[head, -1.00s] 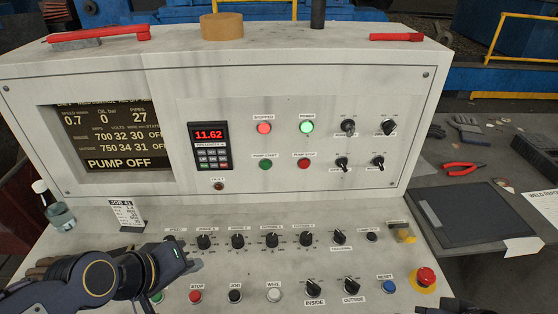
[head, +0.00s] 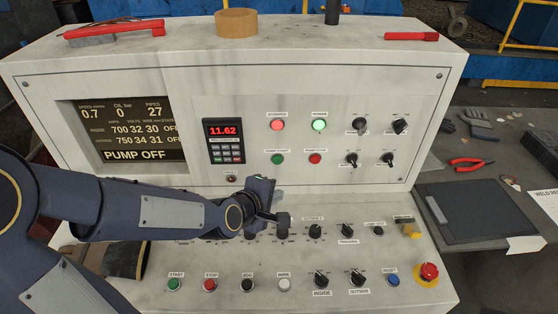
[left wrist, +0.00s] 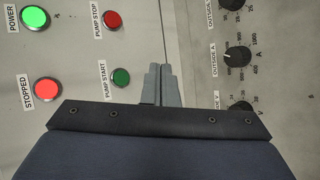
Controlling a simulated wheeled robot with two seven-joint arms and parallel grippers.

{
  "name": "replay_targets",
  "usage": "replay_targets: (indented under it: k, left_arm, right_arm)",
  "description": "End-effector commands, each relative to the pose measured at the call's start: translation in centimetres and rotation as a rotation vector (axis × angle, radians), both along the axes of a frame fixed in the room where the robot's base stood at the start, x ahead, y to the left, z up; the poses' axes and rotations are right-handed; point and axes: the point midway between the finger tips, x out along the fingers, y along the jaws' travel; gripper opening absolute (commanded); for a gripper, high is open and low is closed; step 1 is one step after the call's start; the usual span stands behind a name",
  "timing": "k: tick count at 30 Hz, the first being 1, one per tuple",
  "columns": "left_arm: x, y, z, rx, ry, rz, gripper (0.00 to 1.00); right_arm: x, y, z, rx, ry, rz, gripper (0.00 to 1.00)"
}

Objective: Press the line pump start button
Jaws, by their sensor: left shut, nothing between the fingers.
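The green pump start button (head: 278,159) is on the upright panel, left of the red pump stop button (head: 315,158). In the left wrist view the pump start button (left wrist: 121,77) is just left of my fingertips. My left gripper (head: 270,206) is shut and empty. In the head view it appears below the pump start button, over the row of black knobs, and covers some of them. In the left wrist view its closed fingers (left wrist: 161,76) show apart from the button in the picture. The display (head: 136,133) reads PUMP OFF. My right gripper is not in view.
A red stopped lamp (head: 277,125) and a green power lamp (head: 319,125) are lit above the buttons. Black switches (head: 352,159) sit to the right. The sloped desk carries knobs, a green start button (head: 175,284) and a red emergency stop (head: 428,271).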

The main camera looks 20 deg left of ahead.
Motion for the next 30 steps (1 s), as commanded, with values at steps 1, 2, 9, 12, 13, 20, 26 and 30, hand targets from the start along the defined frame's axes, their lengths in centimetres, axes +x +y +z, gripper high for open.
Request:
replay_targets:
  k: [1, 2, 9, 12, 13, 20, 26, 30]
  left_arm:
    - [0.1, 0.0, 0.0, 0.000, -0.001, 0.000, 0.00]
    - [0.3, 0.1, -0.1, 0.000, -0.001, 0.001, 0.00]
    - [2.7, 0.8, -0.3, 0.001, -0.002, 0.002, 0.00]
    - [4.1, 1.2, -0.4, -0.001, -0.002, 0.003, 0.00]
    - [4.6, 1.4, -0.4, 0.000, -0.002, 0.002, 0.00]
    - [7.2, 2.1, -0.4, 0.000, -0.001, 0.001, 0.00]
    - [8.3, 2.4, -0.1, 0.001, 0.000, 0.000, 0.00]
    - [8.4, 2.5, 0.0, 0.001, 0.001, -0.001, 0.00]
  right_arm:
    - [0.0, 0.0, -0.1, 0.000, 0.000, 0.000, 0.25]
    - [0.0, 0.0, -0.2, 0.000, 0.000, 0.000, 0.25]
    - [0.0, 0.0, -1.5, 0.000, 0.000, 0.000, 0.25]
    - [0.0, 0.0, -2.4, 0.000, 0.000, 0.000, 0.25]
    - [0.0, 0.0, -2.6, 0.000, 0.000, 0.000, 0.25]
    - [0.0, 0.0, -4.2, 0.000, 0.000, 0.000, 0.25]
    - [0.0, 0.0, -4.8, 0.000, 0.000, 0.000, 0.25]
    - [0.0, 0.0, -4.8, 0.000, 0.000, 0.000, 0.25]
